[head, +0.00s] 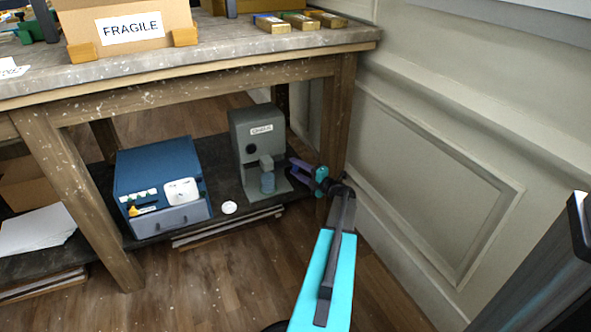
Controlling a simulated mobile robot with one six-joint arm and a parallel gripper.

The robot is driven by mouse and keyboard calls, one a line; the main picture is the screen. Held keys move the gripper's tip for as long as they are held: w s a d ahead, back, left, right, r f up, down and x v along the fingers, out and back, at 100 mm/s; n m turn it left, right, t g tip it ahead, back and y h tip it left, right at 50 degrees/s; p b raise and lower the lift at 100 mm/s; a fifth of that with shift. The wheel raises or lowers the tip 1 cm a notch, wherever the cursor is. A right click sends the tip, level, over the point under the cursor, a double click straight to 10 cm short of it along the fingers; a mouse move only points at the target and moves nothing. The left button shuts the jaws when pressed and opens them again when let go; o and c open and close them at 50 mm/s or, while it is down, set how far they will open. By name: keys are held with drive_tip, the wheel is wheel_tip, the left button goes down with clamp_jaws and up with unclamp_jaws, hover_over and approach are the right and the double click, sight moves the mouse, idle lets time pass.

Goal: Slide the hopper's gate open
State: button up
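No part that I can clearly make out as a hopper or its gate shows in the head view. A grey upright machine (243,135) with a white label, a round black knob and a jutting spout stands on the low shelf under the table. My gripper (300,170) is just right of this machine, at the end of my cyan arm. It is small and partly hidden by the arm, so I cannot tell whether it is open, or whether it touches the machine.
A blue box-shaped machine (160,165) with a drawer front stands to the left on the low shelf (220,180). A white disc (229,207) lies between the machines. The table's right leg (340,125) is close beside my gripper. A panelled wall (430,180) bounds the right.

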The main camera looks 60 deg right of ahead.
drive_tip(key=s+a+p, duration=0.2)
drive_tip(key=s+p, duration=0.1)
drive_tip(key=s, duration=1)
drive_tip(key=shift+s+a+p, duration=0.15)
drive_tip(key=shift+s+p, duration=0.15)
drive_tip(key=shift+p, duration=0.1)
drive_tip(key=shift+w, duration=0.1)
